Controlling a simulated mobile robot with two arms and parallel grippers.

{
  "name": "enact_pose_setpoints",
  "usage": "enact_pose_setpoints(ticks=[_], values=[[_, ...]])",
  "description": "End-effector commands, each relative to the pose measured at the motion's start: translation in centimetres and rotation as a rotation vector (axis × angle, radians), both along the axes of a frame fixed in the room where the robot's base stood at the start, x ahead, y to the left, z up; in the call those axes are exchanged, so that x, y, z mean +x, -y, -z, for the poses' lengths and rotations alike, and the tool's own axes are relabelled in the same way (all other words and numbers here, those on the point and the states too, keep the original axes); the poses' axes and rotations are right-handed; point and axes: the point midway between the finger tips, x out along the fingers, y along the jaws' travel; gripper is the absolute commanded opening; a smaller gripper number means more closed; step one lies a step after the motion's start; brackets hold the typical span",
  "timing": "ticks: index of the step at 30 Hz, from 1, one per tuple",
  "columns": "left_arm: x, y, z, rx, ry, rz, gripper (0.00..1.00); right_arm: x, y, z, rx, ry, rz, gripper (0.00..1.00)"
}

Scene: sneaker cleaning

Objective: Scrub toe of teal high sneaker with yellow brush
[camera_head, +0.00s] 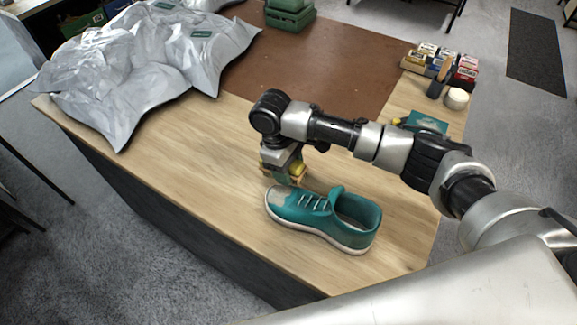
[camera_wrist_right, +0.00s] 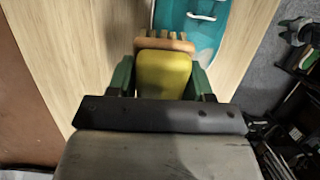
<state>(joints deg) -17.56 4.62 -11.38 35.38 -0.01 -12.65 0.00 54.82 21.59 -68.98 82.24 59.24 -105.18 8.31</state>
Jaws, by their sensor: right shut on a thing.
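The teal high sneaker (camera_head: 318,214) lies on the wooden table with its toe pointing left and its ankle opening to the right. A pale grey patch (camera_head: 281,197) shows on its toe. My right gripper (camera_head: 288,172) is above and just behind the toe, shut on the yellow brush (camera_head: 298,169). In the right wrist view the yellow brush (camera_wrist_right: 164,72) sits between the green fingers, and its wooden bristle end reaches the edge of the teal sneaker (camera_wrist_right: 200,30). I cannot tell whether brush and shoe touch. My left gripper is not in view.
The wooden table (camera_head: 190,150) is clear left of the sneaker. Grey plastic bags (camera_head: 140,65) fill its far left, beside a brown mat (camera_head: 310,65). Small boxes (camera_head: 440,62), a white round jar (camera_head: 456,98) and a teal card (camera_head: 427,122) stand at the right. The table's front edge is close to the sneaker.

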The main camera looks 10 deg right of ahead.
Motion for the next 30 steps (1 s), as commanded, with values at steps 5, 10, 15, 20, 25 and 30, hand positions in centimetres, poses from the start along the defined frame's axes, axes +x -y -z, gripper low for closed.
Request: enact_pose_setpoints(ticks=[5, 10, 15, 20, 25, 30], values=[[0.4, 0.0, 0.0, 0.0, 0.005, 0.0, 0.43, 0.0, 0.0, 0.1, 0.0, 0.0, 0.0, 0.32], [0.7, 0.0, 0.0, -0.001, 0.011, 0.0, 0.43, -0.1, 0.1, 0.4, 0.001, -0.001, 0.0, 0.32], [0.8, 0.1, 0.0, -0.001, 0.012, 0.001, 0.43, -0.1, 0.1, 0.7, 0.001, -0.001, 0.0, 0.32], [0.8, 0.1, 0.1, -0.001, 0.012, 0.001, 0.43, -0.2, 0.2, 1.1, 0.001, -0.001, 0.001, 0.32], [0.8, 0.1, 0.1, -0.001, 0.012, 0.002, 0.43, -0.2, 0.2, 1.4, 0.001, -0.001, 0.001, 0.32], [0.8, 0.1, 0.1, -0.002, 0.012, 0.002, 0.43, -0.3, 0.3, 1.7, 0.0, 0.0, 0.001, 0.32]])
